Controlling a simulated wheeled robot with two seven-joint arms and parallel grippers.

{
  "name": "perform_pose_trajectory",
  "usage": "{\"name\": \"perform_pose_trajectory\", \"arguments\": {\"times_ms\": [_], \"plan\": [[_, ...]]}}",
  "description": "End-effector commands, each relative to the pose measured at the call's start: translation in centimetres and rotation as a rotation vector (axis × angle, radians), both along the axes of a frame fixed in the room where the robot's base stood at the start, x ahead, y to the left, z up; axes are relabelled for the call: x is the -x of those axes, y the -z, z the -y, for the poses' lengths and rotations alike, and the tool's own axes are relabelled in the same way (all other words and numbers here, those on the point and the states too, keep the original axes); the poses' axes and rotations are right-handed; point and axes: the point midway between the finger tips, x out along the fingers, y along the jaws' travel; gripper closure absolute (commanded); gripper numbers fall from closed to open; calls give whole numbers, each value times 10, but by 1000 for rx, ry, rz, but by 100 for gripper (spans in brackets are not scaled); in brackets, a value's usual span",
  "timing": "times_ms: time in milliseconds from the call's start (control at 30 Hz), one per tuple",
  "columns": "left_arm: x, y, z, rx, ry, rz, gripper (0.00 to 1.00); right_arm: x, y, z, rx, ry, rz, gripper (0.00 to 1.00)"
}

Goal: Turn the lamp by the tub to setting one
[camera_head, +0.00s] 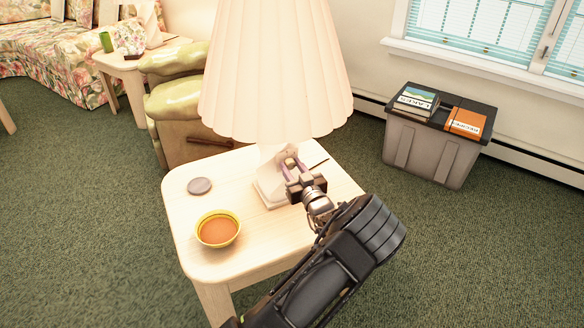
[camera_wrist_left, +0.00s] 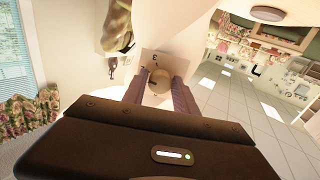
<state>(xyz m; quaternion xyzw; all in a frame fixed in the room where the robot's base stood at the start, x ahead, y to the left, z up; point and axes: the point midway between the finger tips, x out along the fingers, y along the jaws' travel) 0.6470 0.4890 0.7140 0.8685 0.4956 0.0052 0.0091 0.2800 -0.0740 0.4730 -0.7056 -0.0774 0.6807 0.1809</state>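The lamp (camera_head: 275,70) has a large pleated cream shade and a pale base (camera_head: 268,190); it stands on a light wooden side table (camera_head: 190,235). The grey tub (camera_head: 430,150) with a dark lid stands to its right. My left gripper (camera_head: 291,165) is at the lamp base, under the shade. In the left wrist view, a round knob (camera_wrist_left: 160,78) on a pale plate with letter marks (camera_wrist_left: 157,59) sits between my two fingertips. The fingers are apart, one on each side of the knob; whether they press on it I cannot tell. My right gripper is not in view.
A yellow bowl (camera_head: 218,230) with orange contents and a grey round disc (camera_head: 200,186) are on the table left of the lamp. Two books, one orange (camera_head: 465,121), lie on the tub lid. A green-cushioned armchair (camera_head: 178,100) stands behind the table.

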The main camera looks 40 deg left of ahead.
Motion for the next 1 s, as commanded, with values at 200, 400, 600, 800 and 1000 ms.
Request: {"name": "perform_pose_trajectory", "arguments": {"times_ms": [200, 400, 600, 800, 1000], "plan": [[0, 0, 0, 0, 0, 0, 84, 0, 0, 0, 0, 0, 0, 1], [0, 0, 0, 0, 0, 0, 100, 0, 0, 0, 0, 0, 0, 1], [0, 0, 0, 1, 0, 1, 100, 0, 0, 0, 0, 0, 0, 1], [0, 1, 0, 10, 1, 19, 100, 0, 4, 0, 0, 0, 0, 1], [0, 3, 0, 44, -1, 82, 100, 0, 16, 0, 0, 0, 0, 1]]}}
